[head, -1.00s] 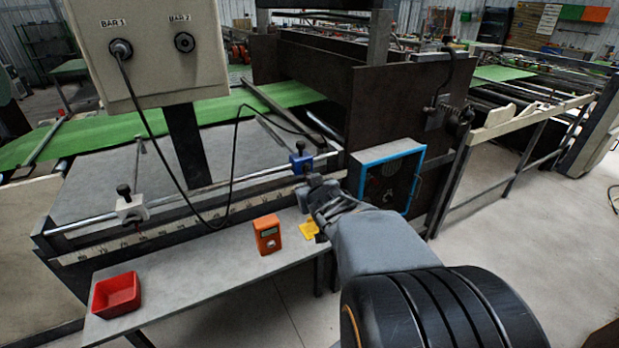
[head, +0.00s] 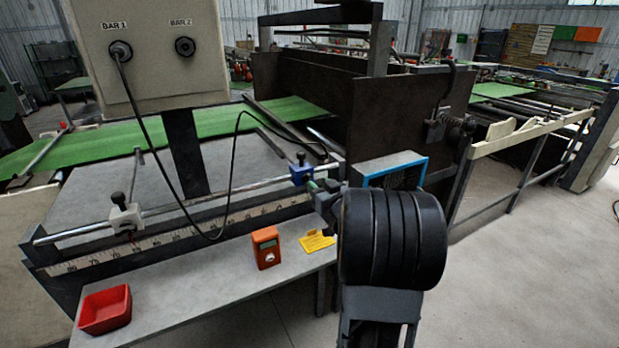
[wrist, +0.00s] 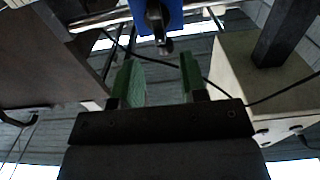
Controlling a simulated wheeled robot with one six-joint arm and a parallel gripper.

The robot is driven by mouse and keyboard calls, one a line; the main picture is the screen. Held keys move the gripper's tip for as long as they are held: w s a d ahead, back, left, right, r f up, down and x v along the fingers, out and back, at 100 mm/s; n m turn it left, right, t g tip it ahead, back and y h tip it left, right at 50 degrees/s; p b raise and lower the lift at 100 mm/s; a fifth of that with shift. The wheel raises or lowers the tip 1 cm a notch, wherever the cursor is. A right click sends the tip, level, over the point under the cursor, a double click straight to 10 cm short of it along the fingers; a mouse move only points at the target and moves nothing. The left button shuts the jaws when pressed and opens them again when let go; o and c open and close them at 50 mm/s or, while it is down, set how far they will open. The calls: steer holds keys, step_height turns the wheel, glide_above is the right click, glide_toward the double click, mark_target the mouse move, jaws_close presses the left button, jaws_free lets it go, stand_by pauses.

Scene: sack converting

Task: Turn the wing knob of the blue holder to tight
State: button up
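The blue holder (head: 301,174) sits on the metal rail toward the right end, with a black knob on its top. In the wrist view the blue holder (wrist: 158,16) is at the top, with a dark wing knob (wrist: 157,24) hanging in front of it. My gripper (wrist: 160,72) is open, its two green-padded fingers apart with nothing between them. The knob lies just beyond the fingertips, roughly in line with the gap. In the head view my gripper (head: 316,187) is beside the holder, partly hidden by my own arm.
A white holder (head: 125,216) is on the same rail at left, above a ruler (head: 180,232). The shelf holds a red tray (head: 105,310), an orange device (head: 266,247) and a yellow card (head: 317,241). A cable hangs from the control box (head: 160,50).

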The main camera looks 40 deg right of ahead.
mark_target(310, 177)
steer(key=shift+w+d+p, duration=0.15)
steer(key=shift+w+d, duration=0.05)
steer(key=shift+w, duration=1.3)
steer(key=shift+w+d+p, duration=0.15)
steer(key=shift+w+d, duration=0.05)
steer(key=shift+w, duration=1.3)
steer(key=c, duration=0.6)
